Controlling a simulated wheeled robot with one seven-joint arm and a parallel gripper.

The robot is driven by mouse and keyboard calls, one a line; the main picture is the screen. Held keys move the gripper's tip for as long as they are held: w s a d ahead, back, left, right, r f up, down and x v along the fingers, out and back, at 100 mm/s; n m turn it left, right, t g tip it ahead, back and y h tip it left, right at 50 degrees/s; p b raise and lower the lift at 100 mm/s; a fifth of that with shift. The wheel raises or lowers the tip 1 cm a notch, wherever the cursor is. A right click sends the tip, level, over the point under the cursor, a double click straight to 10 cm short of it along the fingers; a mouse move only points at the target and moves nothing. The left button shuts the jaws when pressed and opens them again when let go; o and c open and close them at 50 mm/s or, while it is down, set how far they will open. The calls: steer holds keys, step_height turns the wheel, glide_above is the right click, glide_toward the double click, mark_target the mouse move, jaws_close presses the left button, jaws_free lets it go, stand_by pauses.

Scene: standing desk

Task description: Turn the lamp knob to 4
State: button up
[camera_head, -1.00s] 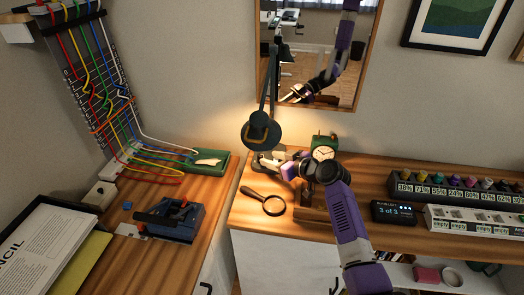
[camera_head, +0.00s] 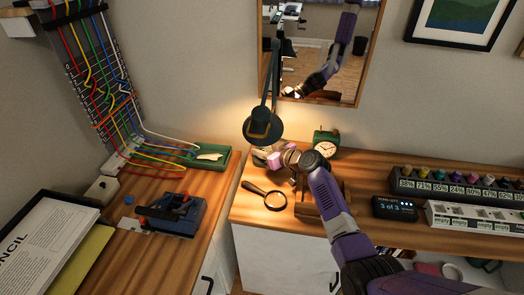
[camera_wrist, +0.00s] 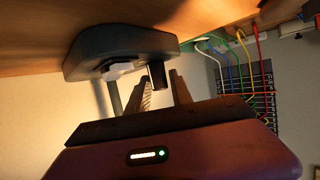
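The black desk lamp (camera_head: 263,125) stands lit at the desk's back left, its shade bent down over my gripper. In the wrist view the picture is tipped over, and the lamp's dark rounded base (camera_wrist: 110,48) hangs from the wooden top. A short dark cylinder, seemingly the knob (camera_wrist: 157,75), sticks out from the base beside a small whitish piece. My gripper (camera_wrist: 161,84) has its two fingers apart, with the tips on either side of the cylinder's end. I cannot tell whether they touch it. No number on the knob is readable. In the head view my wrist largely hides the fingers and lamp base.
A green clock (camera_head: 325,146) stands just right of my wrist. A magnifying glass (camera_head: 273,200) lies in front, near a wooden stand (camera_head: 310,205). A small display (camera_head: 394,207) and a row of coloured knobs (camera_head: 455,185) are farther right.

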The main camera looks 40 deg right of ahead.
jaws_close()
steer(key=shift+a+m+h, duration=0.1)
steer(key=shift+m+h, duration=0.2)
steer(key=shift+h, duration=0.3)
steer(key=shift+m+h+p, duration=0.4)
steer(key=shift+m, duration=0.1)
steer(key=shift+o, duration=2.4)
jaws_free()
